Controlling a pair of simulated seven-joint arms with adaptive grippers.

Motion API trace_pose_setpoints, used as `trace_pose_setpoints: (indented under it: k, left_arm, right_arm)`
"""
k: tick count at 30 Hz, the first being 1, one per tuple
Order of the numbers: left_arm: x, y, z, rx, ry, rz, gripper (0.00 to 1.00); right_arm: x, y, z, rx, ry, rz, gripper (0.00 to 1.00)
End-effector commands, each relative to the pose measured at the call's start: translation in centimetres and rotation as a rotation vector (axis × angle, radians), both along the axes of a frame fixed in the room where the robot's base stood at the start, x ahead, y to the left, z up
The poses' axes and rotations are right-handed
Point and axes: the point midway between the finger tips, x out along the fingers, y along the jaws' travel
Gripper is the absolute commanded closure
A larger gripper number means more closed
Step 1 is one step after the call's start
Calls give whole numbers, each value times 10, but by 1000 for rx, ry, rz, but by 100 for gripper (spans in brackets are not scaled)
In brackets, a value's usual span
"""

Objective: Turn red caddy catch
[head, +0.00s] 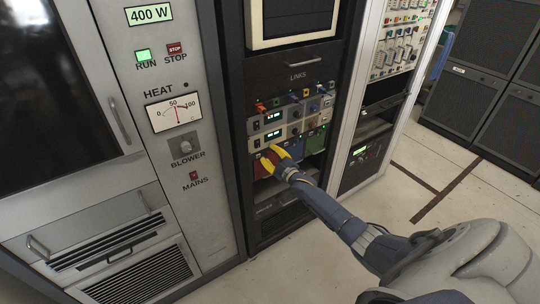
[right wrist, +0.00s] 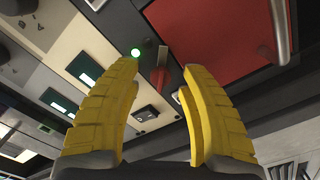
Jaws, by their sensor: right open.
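The red caddy (head: 261,167) sits low in the middle rack, partly hidden behind my right gripper in the head view. In the right wrist view its red front (right wrist: 215,35) fills the upper right, with a metal handle (right wrist: 281,30) at its right side. A small red catch (right wrist: 158,80) stands beside the red front, near a lit green lamp (right wrist: 135,52). My right gripper (head: 271,156) is open at the rack front. In the right wrist view its yellow fingers (right wrist: 158,70) lie on either side of the catch, with a gap visible. My left gripper is not in view.
Blue and green caddies (head: 315,142) sit to the right of the red one. Modules with displays and coloured plugs (head: 290,112) are above. A grey cabinet (head: 180,100) with a meter stands left, a white-framed rack (head: 372,140) right. Floor (head: 440,220) is open at right.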

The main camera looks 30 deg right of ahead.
Motion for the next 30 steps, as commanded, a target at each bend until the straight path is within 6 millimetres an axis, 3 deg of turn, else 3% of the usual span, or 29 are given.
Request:
trace_pose_setpoints:
  k: [11,22,30]
  left_arm:
    - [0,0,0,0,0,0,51]
    - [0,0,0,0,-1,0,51]
    - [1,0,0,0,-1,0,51]
  right_arm:
    - [1,0,0,0,0,0,58]
    - [1,0,0,1,0,0,100]
    - [1,1,0,1,-1,1,100]
